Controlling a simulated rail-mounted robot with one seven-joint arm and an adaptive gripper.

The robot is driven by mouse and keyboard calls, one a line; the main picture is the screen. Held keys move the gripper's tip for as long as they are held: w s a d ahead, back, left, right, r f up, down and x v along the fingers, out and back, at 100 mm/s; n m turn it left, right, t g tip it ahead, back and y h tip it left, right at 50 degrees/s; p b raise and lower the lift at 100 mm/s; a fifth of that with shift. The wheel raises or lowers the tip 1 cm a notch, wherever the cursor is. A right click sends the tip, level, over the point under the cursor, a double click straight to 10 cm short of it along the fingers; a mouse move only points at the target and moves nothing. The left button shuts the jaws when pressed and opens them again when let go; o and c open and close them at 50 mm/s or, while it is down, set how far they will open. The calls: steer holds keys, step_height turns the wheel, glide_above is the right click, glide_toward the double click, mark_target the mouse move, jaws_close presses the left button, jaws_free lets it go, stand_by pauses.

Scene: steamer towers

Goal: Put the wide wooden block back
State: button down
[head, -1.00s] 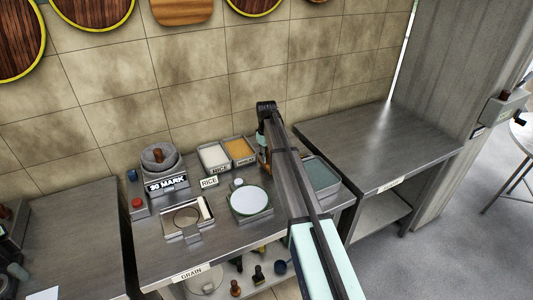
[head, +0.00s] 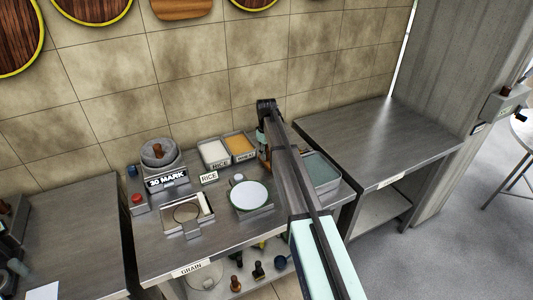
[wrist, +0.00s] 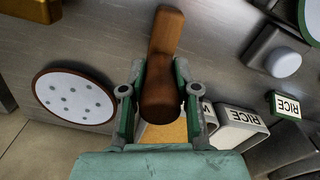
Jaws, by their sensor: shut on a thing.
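My gripper (wrist: 160,100) is shut on a brown wooden piece (wrist: 166,45), which I take to be the wide wooden block. In the wrist view it sits between the two green-edged fingers, with a rounded near end and a flat, straight-sided part reaching past the fingertips. In the head view my gripper (head: 264,138) is at the back of the middle counter, right of the yellow grain bin, and a bit of brown wood shows below it. My arm hides most of it there. I cannot tell whether the piece touches the counter.
The middle counter (head: 225,238) holds a white rice bin (head: 214,152), a yellow grain bin (head: 239,146), a round white-topped scale (head: 249,195), a grey-green tray (head: 321,172) and a "30 MARK" device (head: 166,180). The right counter (head: 385,140) is clear. The tiled wall is close behind.

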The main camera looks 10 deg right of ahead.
steer(key=shift+f, duration=0.25)
steer(key=c, duration=0.8)
jaws_free()
step_height(320, 180, up, 12)
